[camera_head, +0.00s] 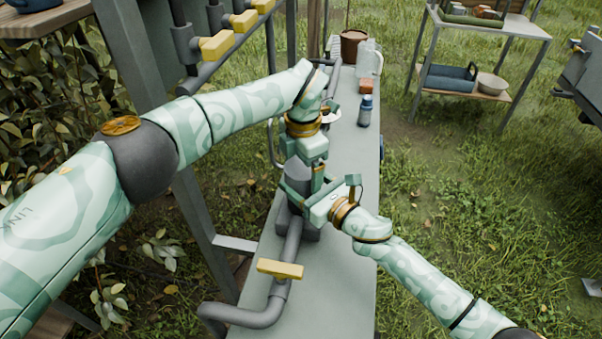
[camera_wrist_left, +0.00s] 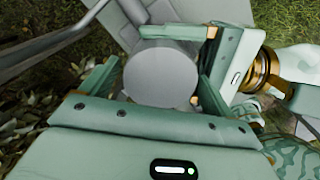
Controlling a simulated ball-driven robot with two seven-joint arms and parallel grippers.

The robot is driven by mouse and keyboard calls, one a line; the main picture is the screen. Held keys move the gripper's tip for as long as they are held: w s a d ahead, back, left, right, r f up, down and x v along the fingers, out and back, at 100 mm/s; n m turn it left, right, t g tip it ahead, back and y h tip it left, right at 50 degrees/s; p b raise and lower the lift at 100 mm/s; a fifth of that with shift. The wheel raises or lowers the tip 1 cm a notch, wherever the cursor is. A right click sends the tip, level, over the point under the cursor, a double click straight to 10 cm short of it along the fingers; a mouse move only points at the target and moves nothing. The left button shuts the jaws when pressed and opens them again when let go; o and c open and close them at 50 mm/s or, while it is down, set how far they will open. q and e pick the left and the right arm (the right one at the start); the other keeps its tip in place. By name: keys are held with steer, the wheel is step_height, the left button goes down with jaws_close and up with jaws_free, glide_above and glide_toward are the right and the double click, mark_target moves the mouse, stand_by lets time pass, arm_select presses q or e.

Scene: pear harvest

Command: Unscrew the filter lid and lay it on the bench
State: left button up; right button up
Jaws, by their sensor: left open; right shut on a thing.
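The grey filter (camera_head: 297,228) stands upright on the narrow bench (camera_head: 332,275), joined to a grey pipe. Its round, smooth grey lid (camera_wrist_left: 161,78) faces up in the left wrist view and appears seated on the filter. My left gripper (camera_head: 307,180) points down over the filter from above. Its two fingers are open, one on each side of the lid, with a gap visible at the sides. My right gripper (camera_head: 306,198) reaches in from the right and is shut on the filter's body, below the lid. The grippers hide much of the filter in the head view.
A yellow valve handle (camera_head: 280,269) sits on the pipe near the front. A blue bottle (camera_head: 365,111), a clear jug (camera_head: 369,58) and a brown pot (camera_head: 353,46) stand farther back on the bench. The bench's front right is bare. More yellow valves (camera_head: 216,46) hang at upper left.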

arm_select(q)
steer(key=shift+d+r, duration=0.1)
steer(key=shift+r, duration=0.7)
arm_select(e)
steer(key=shift+f, duration=0.1)
arm_select(q)
steer(key=shift+r, duration=0.2)
steer(key=shift+c, duration=1.4)
step_height(320, 180, up, 2)
steer(key=shift+r+m, duration=0.1)
steer(key=shift+m, duration=1.1)
steer(key=shift+r+m, duration=0.4)
steer(key=shift+m, duration=0.4)
step_height(320, 180, down, 8)
steer(key=shift+r, duration=0.15)
